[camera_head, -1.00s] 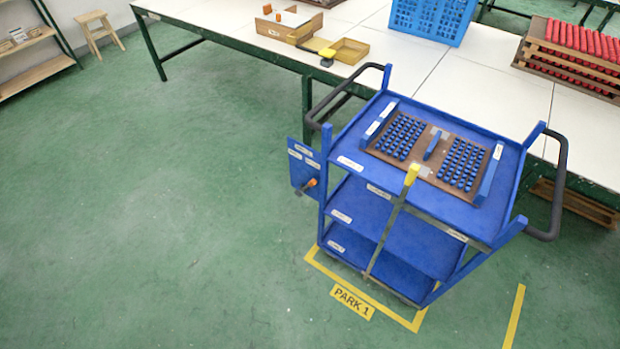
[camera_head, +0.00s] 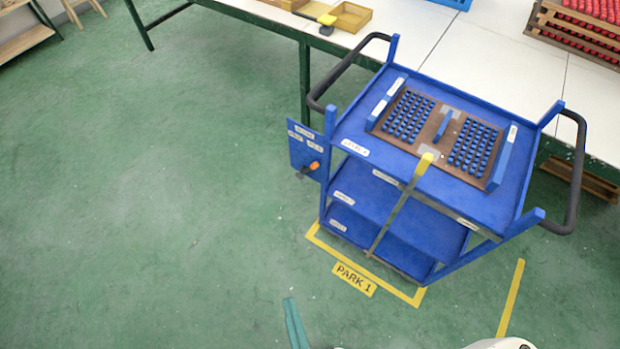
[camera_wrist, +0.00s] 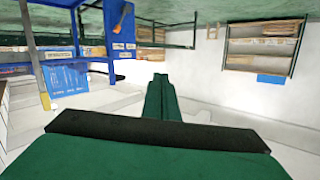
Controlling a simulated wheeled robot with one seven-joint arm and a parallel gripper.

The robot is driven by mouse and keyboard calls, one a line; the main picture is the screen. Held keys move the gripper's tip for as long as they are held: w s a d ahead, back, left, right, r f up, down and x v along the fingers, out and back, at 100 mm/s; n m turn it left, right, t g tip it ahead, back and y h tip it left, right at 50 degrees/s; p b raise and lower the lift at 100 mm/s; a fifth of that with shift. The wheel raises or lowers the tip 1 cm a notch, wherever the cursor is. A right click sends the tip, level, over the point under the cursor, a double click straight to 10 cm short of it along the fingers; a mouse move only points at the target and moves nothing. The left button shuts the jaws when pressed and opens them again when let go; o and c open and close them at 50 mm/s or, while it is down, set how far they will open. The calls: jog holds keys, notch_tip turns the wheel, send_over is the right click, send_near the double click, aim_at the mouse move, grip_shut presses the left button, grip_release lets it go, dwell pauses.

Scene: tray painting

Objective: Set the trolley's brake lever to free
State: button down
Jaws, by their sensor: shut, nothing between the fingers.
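The blue trolley (camera_head: 345,152) stands beside the white table. A blue panel (camera_head: 297,150) with white labels hangs on its left side, and the brake lever (camera_head: 314,166) with an orange knob is on the panel's lower part. The label words are too small to read surely. In the wrist view the panel (camera_wrist: 112,42) and orange lever (camera_wrist: 122,16) show at the upper left. My gripper (camera_head: 289,302) enters at the bottom of the head view, below and apart from the panel. Its green fingers (camera_wrist: 160,80) are shut and empty in the wrist view.
A brown board (camera_head: 427,150) with blue pegs lies on the trolley's top. A yellow-topped bar (camera_head: 397,212) runs down its front. Yellow floor lines and a PARK 1 sign (camera_head: 355,280) mark its place. The green floor (camera_head: 150,200) to the left is clear.

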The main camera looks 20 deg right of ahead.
aim_at(309, 169)
jog(key=w+d+f+m+g+h, duration=0.1)
jog(key=w+d+f+m+h, duration=0.3)
jog(key=w+f+m, duration=0.3)
jog(key=w+d+f+m+g+h, duration=0.2)
jog(key=w+d+f+m+h, duration=0.2)
jog(key=w+m, duration=1)
jog(key=w+d+f+m+g+h, duration=0.1)
jog(key=w+d+f+m+h, duration=0.3)
jog(key=w+f+m, duration=0.6)
jog(key=shift+w+d+m+h, duration=0.15)
jog(key=shift+w+m+h, duration=0.45)
jog(key=shift+w+h, duration=0.5)
jog(key=shift+w+f, duration=0.1)
jog(key=shift+w, duration=0.1)
jog(key=w+d+r, duration=0.2)
jog(key=w+d, duration=0.4)
jog(key=w, duration=0.3)
jog(key=shift+w, duration=0.3)
jog(key=shift+s+d+r, duration=0.1)
jog(key=shift+d, duration=0.05)
